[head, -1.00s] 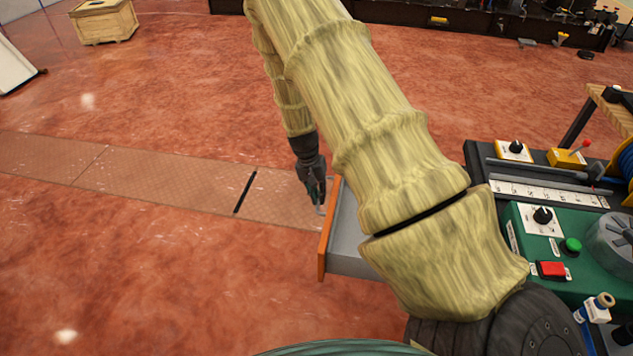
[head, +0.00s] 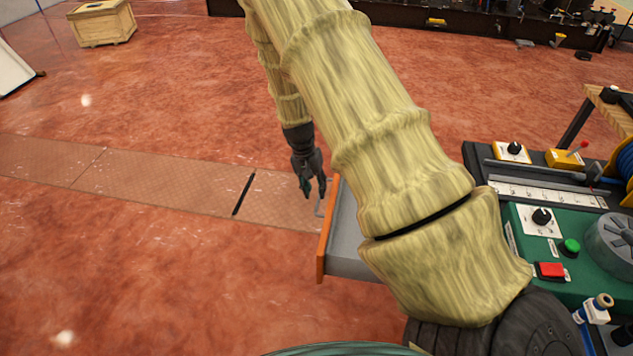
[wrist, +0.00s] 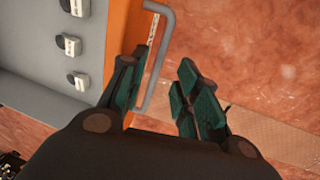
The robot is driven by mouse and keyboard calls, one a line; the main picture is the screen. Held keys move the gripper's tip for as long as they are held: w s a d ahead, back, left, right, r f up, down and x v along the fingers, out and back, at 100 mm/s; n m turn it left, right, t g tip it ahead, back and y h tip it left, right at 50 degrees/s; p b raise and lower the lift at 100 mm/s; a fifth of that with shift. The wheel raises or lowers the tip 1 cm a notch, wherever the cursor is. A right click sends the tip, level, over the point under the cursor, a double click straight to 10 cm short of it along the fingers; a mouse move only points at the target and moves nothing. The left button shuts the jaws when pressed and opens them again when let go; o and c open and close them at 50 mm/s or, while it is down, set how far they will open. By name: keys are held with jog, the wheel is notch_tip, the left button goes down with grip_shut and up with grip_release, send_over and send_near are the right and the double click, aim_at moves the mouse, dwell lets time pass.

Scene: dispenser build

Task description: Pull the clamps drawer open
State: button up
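The drawer (head: 348,240) stands pulled out from the bench, with an orange front and a grey body. My arm covers much of it in the head view. In the wrist view, its orange front (wrist: 122,42) carries a grey bar handle (wrist: 162,50). My gripper (head: 315,192) is just outside the drawer front, beside the handle. In the wrist view, my gripper (wrist: 162,85) is open, with dark green fingers apart. The lower end of the handle shows between them, nearer the left finger. I cannot tell whether they touch. The drawer's label is not readable.
Several small grey-white pieces (wrist: 72,45) sit on the grey area behind the orange front. A green control panel (head: 520,225) with buttons and a dial is on the bench at right. A wooden crate (head: 102,24) stands far left. The floor left of the drawer is clear.

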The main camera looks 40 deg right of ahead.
notch_tip(320, 180, up, 8)
jog(key=w+a, duration=0.1)
jog(key=shift+w+r, duration=0.15)
jog(key=shift+r, duration=0.1)
dwell(0.4)
